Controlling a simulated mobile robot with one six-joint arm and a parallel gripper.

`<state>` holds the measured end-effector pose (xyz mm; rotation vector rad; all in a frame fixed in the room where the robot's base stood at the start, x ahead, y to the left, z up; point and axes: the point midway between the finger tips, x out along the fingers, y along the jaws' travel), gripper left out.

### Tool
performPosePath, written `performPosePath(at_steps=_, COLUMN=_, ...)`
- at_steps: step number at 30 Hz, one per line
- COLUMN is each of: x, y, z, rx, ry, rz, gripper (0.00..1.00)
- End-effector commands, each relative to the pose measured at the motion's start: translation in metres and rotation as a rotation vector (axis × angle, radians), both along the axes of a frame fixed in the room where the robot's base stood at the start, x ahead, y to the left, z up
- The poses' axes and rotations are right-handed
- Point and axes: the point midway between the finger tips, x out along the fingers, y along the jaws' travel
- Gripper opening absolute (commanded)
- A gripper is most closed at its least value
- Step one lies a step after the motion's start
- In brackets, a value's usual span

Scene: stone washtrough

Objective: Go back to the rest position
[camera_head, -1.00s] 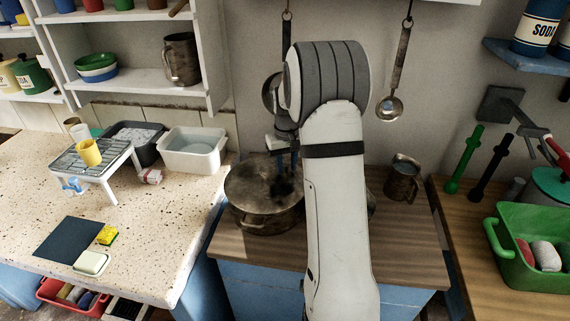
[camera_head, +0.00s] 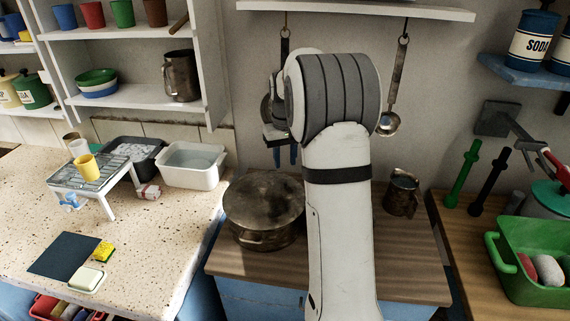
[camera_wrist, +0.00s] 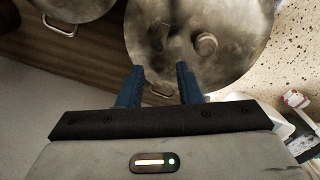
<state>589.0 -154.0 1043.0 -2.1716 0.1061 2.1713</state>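My gripper (camera_head: 285,156) hangs at the back wall, above and behind the pot, partly hidden by my arm. In the wrist view its two blue fingers (camera_wrist: 158,72) stand apart with nothing between them. The dark metal pot (camera_head: 264,222) stands on the wooden worktop with its lid (camera_head: 262,195) on. In the wrist view the lid's round knob (camera_wrist: 206,44) lies beyond the fingers, clear of them.
Metal ladles (camera_head: 388,122) hang from the wall near my arm, below a white shelf (camera_head: 355,10). A dark mug (camera_head: 401,195) stands right of my arm. Another metal vessel (camera_wrist: 78,6) shows in the wrist view. A green basin (camera_head: 535,285) is at right, a white tub (camera_head: 190,175) at left.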

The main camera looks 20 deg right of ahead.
Motion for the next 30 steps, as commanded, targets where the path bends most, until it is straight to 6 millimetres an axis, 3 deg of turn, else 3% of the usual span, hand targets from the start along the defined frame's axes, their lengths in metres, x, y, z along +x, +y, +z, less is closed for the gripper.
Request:
performPosePath(at_steps=11, x=0.000, y=-0.001, z=0.000, rx=0.000, ry=0.000, rz=-0.001, gripper=0.32)
performPosePath(at_steps=16, x=-0.012, y=0.012, z=0.011, rx=-0.004, ry=-0.015, rz=0.006, gripper=0.32)
performPosePath(at_steps=20, x=-0.040, y=0.036, z=0.029, rx=-0.011, ry=-0.041, rz=0.019, gripper=0.32)
performPosePath(at_steps=30, x=-0.140, y=0.100, z=0.056, rx=-0.021, ry=-0.127, rz=0.053, gripper=0.32)
